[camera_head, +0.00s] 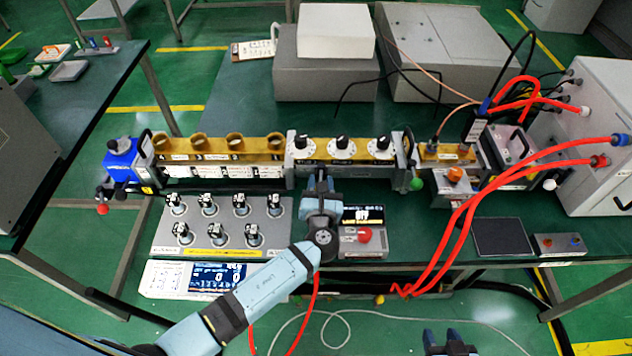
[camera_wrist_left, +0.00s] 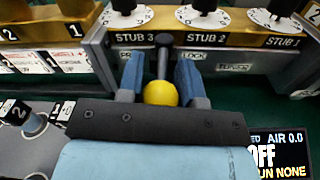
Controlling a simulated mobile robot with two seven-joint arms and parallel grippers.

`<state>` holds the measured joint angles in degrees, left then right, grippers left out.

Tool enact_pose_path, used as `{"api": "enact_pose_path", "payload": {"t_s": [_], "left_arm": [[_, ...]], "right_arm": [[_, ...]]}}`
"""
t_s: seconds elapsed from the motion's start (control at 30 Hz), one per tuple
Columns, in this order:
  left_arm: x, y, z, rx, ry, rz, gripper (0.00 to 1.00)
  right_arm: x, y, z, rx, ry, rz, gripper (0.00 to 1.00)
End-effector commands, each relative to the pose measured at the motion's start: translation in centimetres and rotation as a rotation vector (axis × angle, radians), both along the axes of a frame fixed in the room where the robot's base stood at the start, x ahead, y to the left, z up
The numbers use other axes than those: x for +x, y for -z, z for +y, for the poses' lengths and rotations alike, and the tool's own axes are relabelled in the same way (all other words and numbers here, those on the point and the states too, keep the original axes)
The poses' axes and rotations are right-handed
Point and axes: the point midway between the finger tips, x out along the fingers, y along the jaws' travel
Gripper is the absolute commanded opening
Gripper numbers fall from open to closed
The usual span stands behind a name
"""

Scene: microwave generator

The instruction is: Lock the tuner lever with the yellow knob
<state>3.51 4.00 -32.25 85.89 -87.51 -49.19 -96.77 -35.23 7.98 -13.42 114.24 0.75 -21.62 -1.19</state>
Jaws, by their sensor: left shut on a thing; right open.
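The tuner (camera_head: 300,172) is a grey-framed block with white numbered dials on its brass top, in the middle of the bench. In the left wrist view its lever (camera_wrist_left: 163,55) is a dark rod pointing toward me, with a yellow knob (camera_wrist_left: 160,93) at its end. The lever stands between a partly hidden label on its left and the LOCK label (camera_wrist_left: 193,55) on its right. My left gripper (camera_head: 321,181) is at the tuner's front, its fingers (camera_wrist_left: 160,80) shut around the knob and lever end. In the head view they hide the knob. My right gripper (camera_head: 448,345) is open at the bottom edge, away from the bench.
A grey box of several switches (camera_head: 222,232) stands left of my left arm. A red button box (camera_head: 364,240) with a display is just right of the gripper. Red hoses (camera_head: 440,240) run down at the right. A brass waveguide (camera_head: 215,148) extends left of the tuner.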

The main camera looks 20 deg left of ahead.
Motion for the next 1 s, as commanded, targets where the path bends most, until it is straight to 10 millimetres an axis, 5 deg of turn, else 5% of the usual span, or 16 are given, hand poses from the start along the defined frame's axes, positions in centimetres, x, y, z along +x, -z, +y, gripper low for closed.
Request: {"api": "enact_pose_path", "payload": {"t_s": [0.87,0.9,1.0], "left_arm": [[0.09,0.07,-0.39,0.0,-0.184,0.001,0.0],[0.09,0.06,-0.38,0.0,-0.183,0.001,0.35],[0.1,0.05,-0.38,0.0,-0.182,0.0,0.58]], "right_arm": [[-0.01,0.14,0.02,0.0,0.0,0.0,0.46],[-0.01,0.15,0.02,0.0,0.0,0.001,0.46],[-0.02,0.18,0.03,0.0,-0.001,0.001,0.46]]}}
